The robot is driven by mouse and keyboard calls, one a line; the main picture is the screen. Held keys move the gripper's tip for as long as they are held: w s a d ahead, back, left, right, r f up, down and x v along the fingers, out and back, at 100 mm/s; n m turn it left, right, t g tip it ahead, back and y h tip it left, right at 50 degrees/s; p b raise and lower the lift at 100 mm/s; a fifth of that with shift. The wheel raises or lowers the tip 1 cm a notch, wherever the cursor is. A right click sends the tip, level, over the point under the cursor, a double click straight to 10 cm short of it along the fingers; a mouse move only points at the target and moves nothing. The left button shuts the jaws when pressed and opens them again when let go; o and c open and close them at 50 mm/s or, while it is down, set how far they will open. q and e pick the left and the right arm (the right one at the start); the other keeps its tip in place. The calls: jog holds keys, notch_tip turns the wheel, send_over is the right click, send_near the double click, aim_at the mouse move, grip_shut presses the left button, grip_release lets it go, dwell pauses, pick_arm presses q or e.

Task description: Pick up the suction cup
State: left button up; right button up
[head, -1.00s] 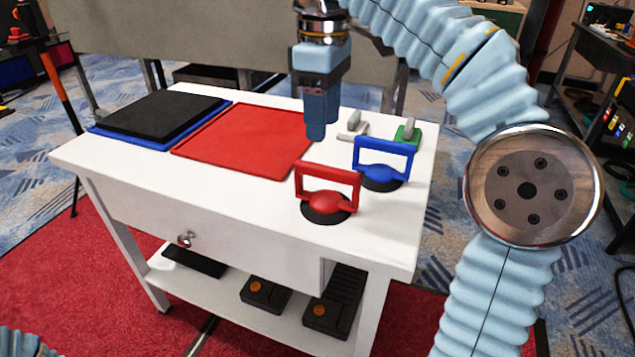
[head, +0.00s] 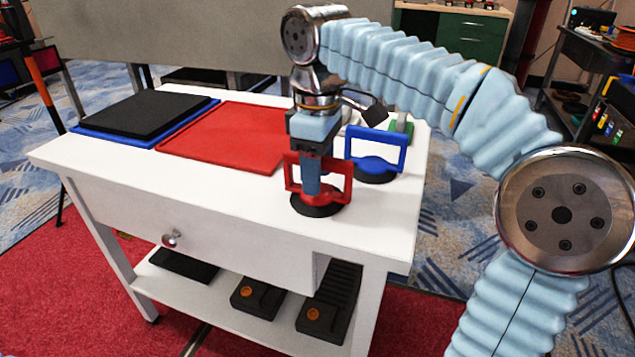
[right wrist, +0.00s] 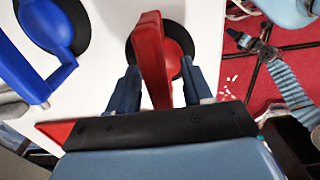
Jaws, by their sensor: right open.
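A red suction cup (head: 340,184) with a frame handle and black round base stands on the white table near its front right. It also shows in the right wrist view (right wrist: 172,60). My right gripper (head: 312,188) points down over it and is open. In the right wrist view its two fingers (right wrist: 160,82) are on either side of the red handle, with no clear grip. A blue suction cup (head: 376,160) stands just behind and to the right, and appears at the left of the right wrist view (right wrist: 45,25).
A red panel (head: 215,140) and a black slab (head: 135,115) on a blue panel (head: 205,106) lie on the table (head: 200,190). A green item (head: 400,128) stands at the back right. The table's front right corner is bare.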

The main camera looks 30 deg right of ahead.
jog(key=shift+f, duration=0.25)
dwell(0.4)
jog(key=shift+c, duration=0.3)
grip_shut()
